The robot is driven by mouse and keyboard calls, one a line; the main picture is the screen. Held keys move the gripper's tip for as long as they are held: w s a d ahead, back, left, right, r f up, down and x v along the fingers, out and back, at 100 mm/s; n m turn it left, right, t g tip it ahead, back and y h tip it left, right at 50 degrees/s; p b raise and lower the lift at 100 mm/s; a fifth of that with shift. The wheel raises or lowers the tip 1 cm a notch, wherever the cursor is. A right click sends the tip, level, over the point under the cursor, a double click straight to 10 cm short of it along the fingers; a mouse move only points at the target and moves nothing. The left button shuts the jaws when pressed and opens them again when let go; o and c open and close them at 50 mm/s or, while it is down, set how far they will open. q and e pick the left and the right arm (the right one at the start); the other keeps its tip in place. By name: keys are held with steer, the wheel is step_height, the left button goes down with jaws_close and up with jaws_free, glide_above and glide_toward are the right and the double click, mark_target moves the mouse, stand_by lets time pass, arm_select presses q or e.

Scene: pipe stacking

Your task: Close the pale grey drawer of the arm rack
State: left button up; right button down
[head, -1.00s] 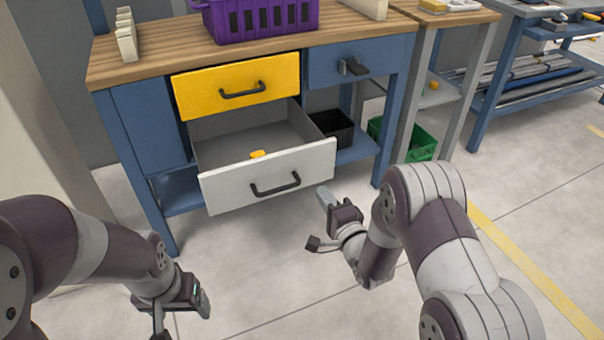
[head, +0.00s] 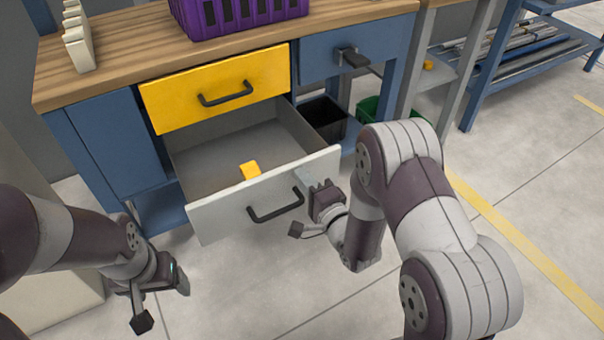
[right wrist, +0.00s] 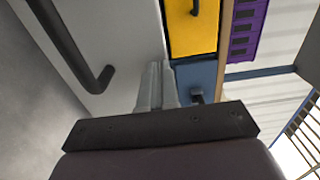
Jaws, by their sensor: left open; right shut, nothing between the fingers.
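The pale grey drawer (head: 235,209) stands pulled out below the yellow drawer in the head view, with a black bar handle (head: 276,206) on its front. A small yellow block (head: 250,170) lies inside it. My right gripper (head: 303,182) is shut and empty, its fingertips at the right end of the drawer front; I cannot tell whether they touch. In the right wrist view the shut fingers (right wrist: 156,88) lie beside the pale front (right wrist: 125,40) and its handle (right wrist: 72,45). My left gripper (head: 160,300) is open and empty, low at the left, away from the drawer.
The yellow drawer (head: 215,92) above is shut. A blue drawer (head: 325,50) with a black handle is at the right. A purple crate (head: 235,12) stands on the wooden top. A black bin (head: 322,117) and a green bin (head: 370,108) are behind my right arm. The floor in front is clear.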

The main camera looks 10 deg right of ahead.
arm_select(q)
steer(key=shift+w+a, duration=0.1)
steer(key=shift+w, duration=0.25)
arm_select(e)
steer(key=shift+w, duration=0.25)
steer(key=shift+r, duration=0.1)
